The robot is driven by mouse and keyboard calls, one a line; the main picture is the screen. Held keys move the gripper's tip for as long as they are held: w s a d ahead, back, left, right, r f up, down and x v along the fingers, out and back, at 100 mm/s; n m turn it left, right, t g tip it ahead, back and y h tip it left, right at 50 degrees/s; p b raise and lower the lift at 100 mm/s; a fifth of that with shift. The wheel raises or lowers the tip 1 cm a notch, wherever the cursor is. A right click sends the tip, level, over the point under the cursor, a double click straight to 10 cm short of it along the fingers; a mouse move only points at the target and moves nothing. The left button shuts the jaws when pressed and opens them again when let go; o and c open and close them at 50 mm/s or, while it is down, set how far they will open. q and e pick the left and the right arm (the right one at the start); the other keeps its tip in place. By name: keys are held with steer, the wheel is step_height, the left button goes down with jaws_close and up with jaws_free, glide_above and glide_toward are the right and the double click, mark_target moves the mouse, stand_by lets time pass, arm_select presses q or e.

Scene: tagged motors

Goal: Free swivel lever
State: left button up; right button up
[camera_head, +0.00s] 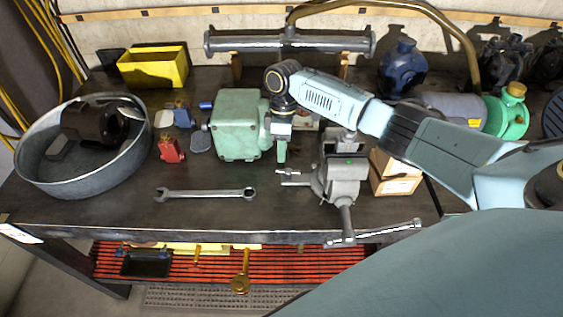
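A grey bench vise (342,178) is mounted at the front edge of the dark workbench (120,205), right of the wrench. A small metal lever (292,172) sticks out from its left side, and a long bar handle (380,233) crosses its front below the bench edge. My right arm comes in from the right and bends down behind the vise. My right gripper (281,140) points down between the green motor box (237,125) and the vise, apart from the lever. Its fingertips are too small and partly hidden to tell their opening. My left gripper is out of view.
A combination wrench (205,194) lies left of the vise. A round metal pan (40,178) holds a dark motor. A yellow bin (150,70) and a grey cylinder (225,41) are at the back.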

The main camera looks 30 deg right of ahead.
mark_target(288, 174)
steer(key=f, duration=0.5)
steer(key=shift+s+a+f, duration=0.3)
steer(key=shift+s, duration=0.1)
